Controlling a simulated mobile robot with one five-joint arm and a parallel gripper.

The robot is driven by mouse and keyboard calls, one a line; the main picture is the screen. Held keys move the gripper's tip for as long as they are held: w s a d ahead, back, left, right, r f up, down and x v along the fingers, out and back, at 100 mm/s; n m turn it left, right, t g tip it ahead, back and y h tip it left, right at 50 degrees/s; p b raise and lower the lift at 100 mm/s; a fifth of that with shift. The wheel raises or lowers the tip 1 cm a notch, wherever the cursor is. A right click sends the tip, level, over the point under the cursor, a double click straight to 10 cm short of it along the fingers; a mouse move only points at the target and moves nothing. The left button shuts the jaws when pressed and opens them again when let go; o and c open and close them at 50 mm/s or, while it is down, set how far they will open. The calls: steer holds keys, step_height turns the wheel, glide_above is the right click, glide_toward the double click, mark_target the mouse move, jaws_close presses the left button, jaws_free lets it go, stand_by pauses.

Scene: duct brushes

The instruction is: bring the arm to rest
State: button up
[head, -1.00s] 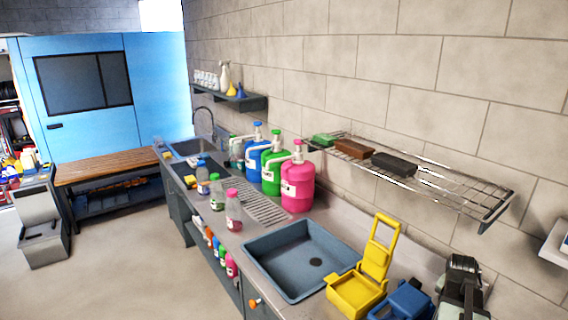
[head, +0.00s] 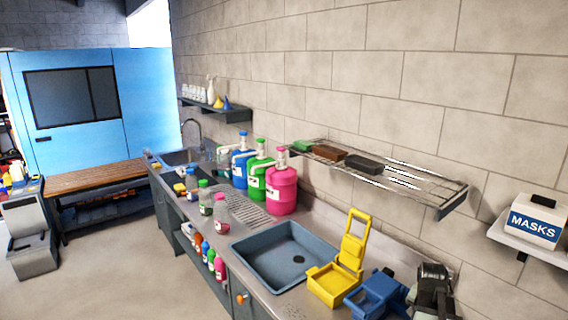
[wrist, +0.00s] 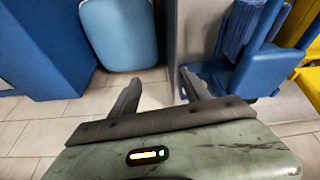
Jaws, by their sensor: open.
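My gripper (wrist: 160,88) shows in the wrist view, with its two dark fingers spread apart and nothing between them. The fingers point away over a pale tiled floor. A blue piece (wrist: 236,65) stands close to the right finger; whether they touch is unclear. I cannot clearly make out my gripper in the head view.
The counter holds a basin (head: 285,257), a yellow folding holder (head: 337,280), a blue one (head: 378,294) and large pump bottles, including a pink one (head: 281,190). A wire rack (head: 430,188) carries brushes. A masks box (head: 534,222) is at right.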

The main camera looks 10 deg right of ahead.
steer(key=a+f+n+g+y+b, duration=0.1)
steer(key=a+n, duration=0.4)
steer(key=a, duration=1.4)
steer(key=w+a+f+n+g+y+b, duration=0.1)
steer(key=a+n, duration=0.4)
steer(key=a, duration=1.5)
steer(key=shift+w+f+n+y, duration=0.25)
steer(key=shift+f+n+y, duration=0.15)
steer(key=shift+f+y, duration=0.4)
